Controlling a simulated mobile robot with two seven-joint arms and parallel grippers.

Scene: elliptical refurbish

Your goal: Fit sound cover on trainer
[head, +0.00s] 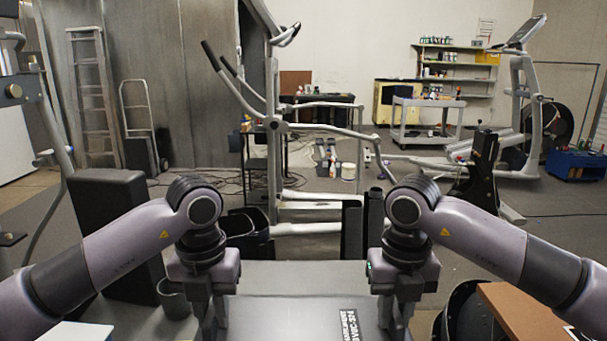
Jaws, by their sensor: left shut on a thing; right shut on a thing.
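A grey panel (285,318), likely the sound cover, lies at the bottom centre with a black label at its right; the picture edge cuts it off. My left gripper (213,326) is shut on its left side. My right gripper (397,326) is shut on its right side. The fingertips are partly cut off, so the exact grip is hard to see. An elliptical trainer (272,128) with grey frame and long handlebars stands upright ahead, beyond the panel and apart from it. Its lower part is partly hidden by dark upright pieces.
A grey work surface (300,273) lies just beyond the panel. A dark box-like block (112,222) stands at left and a brown board (530,318) at lower right. A second trainer (527,100), a trolley (428,118) and a ladder (90,90) stand farther back. Cables lie on the floor.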

